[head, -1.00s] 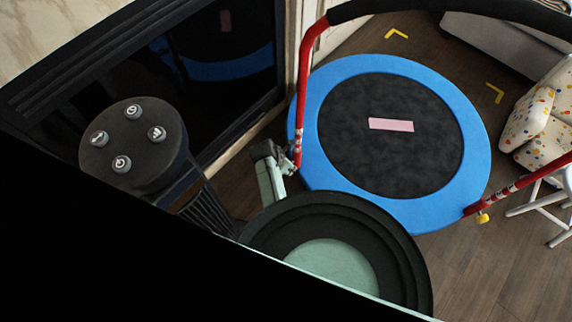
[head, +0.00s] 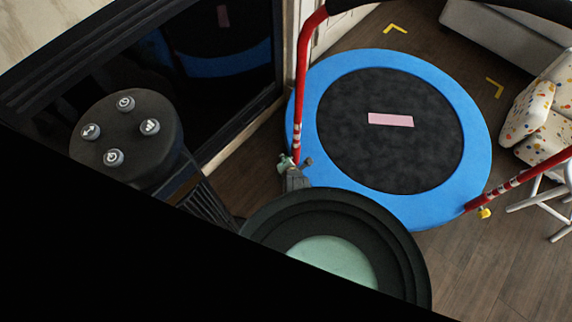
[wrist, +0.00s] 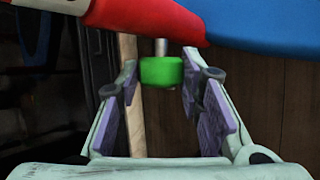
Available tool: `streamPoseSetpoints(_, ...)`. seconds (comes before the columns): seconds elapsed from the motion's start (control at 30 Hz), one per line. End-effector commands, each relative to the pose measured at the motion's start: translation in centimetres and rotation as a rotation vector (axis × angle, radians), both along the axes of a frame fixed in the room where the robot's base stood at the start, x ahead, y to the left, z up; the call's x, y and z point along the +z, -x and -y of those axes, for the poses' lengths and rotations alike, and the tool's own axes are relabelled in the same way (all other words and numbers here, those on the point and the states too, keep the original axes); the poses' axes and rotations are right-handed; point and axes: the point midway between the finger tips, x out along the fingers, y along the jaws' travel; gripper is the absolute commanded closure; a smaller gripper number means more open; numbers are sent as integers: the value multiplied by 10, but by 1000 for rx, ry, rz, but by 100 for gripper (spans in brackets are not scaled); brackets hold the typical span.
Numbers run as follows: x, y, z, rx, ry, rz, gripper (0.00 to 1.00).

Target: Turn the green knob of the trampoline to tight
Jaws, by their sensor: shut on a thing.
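The green knob (wrist: 162,72) sits on a short metal stem below the red leg (wrist: 150,18) of the trampoline in the wrist view. My gripper (wrist: 161,80) has its purple-padded fingers on either side of the knob and is shut on it near the fingertips. In the head view the trampoline has a blue rim (head: 400,209), a black mat and a red post (head: 300,110). My gripper (head: 292,166) is at the foot of that left post. The green knob cannot be made out there. A yellow knob (head: 484,213) is on the right leg.
A dark tower with round buttons (head: 128,135) stands at the left beside a black glossy panel (head: 225,60). A spotted cushioned chair (head: 545,120) and a grey couch (head: 500,35) are at the right. Wooden floor (head: 500,265) is clear at lower right.

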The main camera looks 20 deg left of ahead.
Motion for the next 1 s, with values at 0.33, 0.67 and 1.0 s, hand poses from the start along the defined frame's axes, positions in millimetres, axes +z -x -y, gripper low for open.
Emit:
streamPoseSetpoints(0.33,-4,1,2,0,-114,55,94)
streamPoseSetpoints(0.67,-2,1,1,1,-130,62,94)
streamPoseSetpoints(1.0,-2,1,1,1,-130,61,55)
